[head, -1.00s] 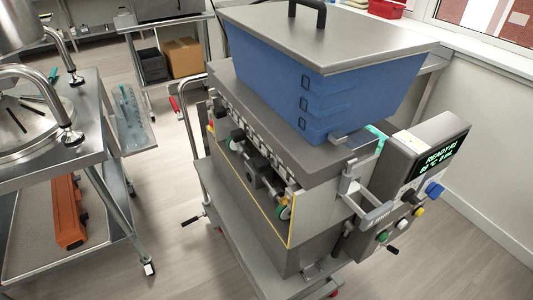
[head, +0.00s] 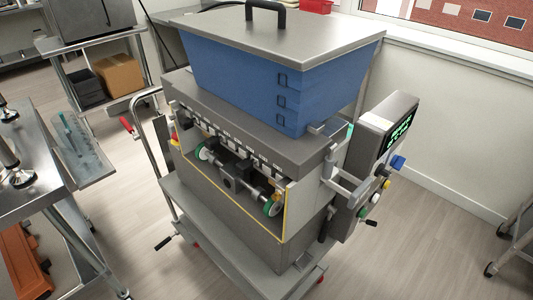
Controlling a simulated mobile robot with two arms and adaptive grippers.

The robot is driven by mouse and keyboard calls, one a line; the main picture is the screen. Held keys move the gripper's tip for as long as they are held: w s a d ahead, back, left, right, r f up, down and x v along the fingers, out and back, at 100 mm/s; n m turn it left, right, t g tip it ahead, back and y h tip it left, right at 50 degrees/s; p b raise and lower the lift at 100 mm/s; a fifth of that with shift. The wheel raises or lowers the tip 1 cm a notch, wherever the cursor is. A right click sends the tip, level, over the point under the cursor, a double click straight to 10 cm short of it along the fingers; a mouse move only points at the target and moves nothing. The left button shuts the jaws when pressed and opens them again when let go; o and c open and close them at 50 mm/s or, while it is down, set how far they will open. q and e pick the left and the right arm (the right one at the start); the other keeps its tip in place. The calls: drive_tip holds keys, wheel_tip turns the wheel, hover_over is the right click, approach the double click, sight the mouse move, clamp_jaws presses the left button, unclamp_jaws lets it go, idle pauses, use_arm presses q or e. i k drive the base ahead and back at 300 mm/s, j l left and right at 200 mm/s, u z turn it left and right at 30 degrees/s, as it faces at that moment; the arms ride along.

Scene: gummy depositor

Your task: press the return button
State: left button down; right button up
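The gummy depositor (head: 240,225) stands mid-view on a cart, with a blue hopper (head: 235,88) on top. Its control box (head: 378,120) is on the right side and is seen at a steep angle. A dark screen (head: 398,134) with green text faces right. Below it are a blue knob (head: 398,162), a yellow button (head: 386,184), a white button (head: 375,198) and a green button (head: 362,212). No label shows which one is the return button. Neither of my grippers is in view.
A steel table (head: 30,170) is at the left, with an orange item (head: 22,262) on its lower shelf. A cardboard box (head: 118,72) sits on a cart behind. Clear floor (head: 420,250) lies right of the depositor, up to another cart (head: 515,235) at the right edge.

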sight(386, 184)
drive_tip(key=u, duration=0.4)
drive_tip(key=l+u, duration=0.45)
drive_tip(key=l, duration=0.35)
drive_tip(key=k+l+u, duration=0.1)
drive_tip(key=l+u, duration=0.35)
drive_tip(key=l, duration=0.35)
